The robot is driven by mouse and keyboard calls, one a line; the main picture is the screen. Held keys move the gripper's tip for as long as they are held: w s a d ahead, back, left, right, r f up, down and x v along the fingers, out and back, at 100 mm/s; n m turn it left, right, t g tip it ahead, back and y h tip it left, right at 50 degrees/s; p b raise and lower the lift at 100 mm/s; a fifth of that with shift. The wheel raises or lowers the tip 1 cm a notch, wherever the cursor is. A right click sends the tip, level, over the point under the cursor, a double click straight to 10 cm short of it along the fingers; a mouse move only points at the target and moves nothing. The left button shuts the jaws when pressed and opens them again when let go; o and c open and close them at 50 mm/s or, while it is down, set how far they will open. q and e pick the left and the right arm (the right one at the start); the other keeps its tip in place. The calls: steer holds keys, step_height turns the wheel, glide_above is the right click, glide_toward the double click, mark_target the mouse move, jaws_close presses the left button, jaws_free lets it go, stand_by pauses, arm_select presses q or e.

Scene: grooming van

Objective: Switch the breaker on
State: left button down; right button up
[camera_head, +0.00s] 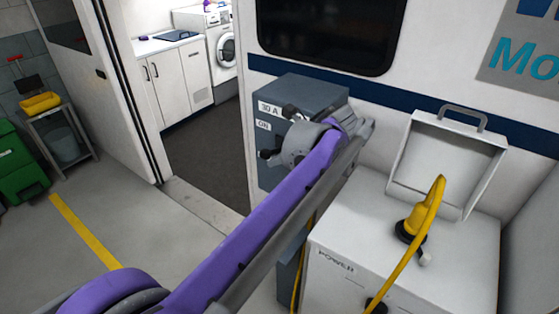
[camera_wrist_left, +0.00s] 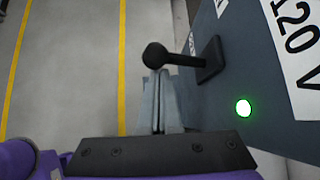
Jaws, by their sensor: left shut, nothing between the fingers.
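The breaker box (camera_head: 305,95) is a grey cabinet on the van's outer wall, with "30 A" and "ON" labels. In the left wrist view its face (camera_wrist_left: 262,75) carries a black lever with a round knob (camera_wrist_left: 155,55), a lit green lamp (camera_wrist_left: 243,108) and a "120 V" label (camera_wrist_left: 296,45). The lever sticks out from the box. My left gripper (camera_wrist_left: 158,75) is shut and empty, its tips just by the knob; I cannot tell whether they touch. In the head view my left wrist covers much of the box front. My right gripper is not in view.
A white power cabinet (camera_head: 365,255) with a raised lid (camera_head: 445,160) stands right of the box, with a yellow plug and cable (camera_head: 418,220) on top. A doorway opens behind. A green bin (camera_head: 18,165) and small stand are far left. The floor at left is clear.

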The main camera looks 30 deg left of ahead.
arm_select(q)
steer(key=shift+s, duration=0.25)
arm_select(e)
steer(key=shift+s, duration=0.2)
arm_select(q)
steer(key=shift+r, duration=0.15)
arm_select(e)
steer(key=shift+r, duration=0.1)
arm_select(q)
steer(key=shift+w+r+p, duration=0.2)
steer(key=shift+r+p, duration=0.2)
steer(key=shift+r, duration=0.2)
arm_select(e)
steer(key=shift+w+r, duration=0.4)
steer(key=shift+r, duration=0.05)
arm_select(q)
steer(key=shift+s, duration=0.1)
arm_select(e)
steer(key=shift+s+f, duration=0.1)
